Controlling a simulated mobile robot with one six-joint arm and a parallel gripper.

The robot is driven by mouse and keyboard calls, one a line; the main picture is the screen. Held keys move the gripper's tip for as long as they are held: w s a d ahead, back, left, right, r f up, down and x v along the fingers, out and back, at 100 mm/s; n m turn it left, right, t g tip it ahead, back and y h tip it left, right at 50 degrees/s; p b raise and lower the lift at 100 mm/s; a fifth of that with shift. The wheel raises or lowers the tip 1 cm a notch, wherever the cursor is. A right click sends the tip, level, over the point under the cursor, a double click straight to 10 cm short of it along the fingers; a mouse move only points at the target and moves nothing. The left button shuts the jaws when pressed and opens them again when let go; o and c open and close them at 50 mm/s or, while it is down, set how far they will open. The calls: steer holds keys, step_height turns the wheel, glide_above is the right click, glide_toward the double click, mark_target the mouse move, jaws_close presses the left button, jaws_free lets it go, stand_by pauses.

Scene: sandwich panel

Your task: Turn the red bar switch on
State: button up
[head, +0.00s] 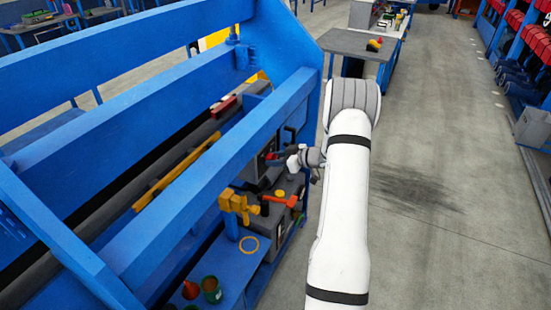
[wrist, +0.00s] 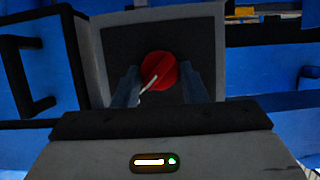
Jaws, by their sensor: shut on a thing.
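The red bar switch (wrist: 157,68) is a round red knob with a pale line on it, set on a dark plate in a grey panel (wrist: 95,55). In the wrist view the pale line slants from the middle toward the lower left. My gripper (wrist: 162,82) has one finger on each side of the knob and is shut on it. In the head view my gripper (head: 272,158) reaches left to the grey box under the blue frame. A bit of red shows there at the fingertips, but the knob is mostly hidden.
A blue beam (head: 215,170) runs just above and left of my gripper. Below are a yellow vice (head: 238,205), an orange-handled tool (head: 280,200) and a blue shelf (head: 222,262) with small cans. In the wrist view a black handle (wrist: 28,65) is at left. Open floor lies to the right.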

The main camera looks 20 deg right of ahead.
steer(key=shift+s+a+f, duration=0.1)
steer(key=shift+s+f, duration=0.05)
steer(key=shift+f, duration=0.15)
steer(key=o, duration=1)
steer(key=shift+r, duration=0.15)
steer(key=shift+c, duration=0.2)
steer(key=b+v, duration=0.1)
steer(key=v, duration=0.6)
steer(key=shift+d+r+b, duration=0.2)
steer(key=shift+d+b, duration=0.05)
steer(key=shift+b, duration=0.05)
steer(key=shift+s, duration=0.1)
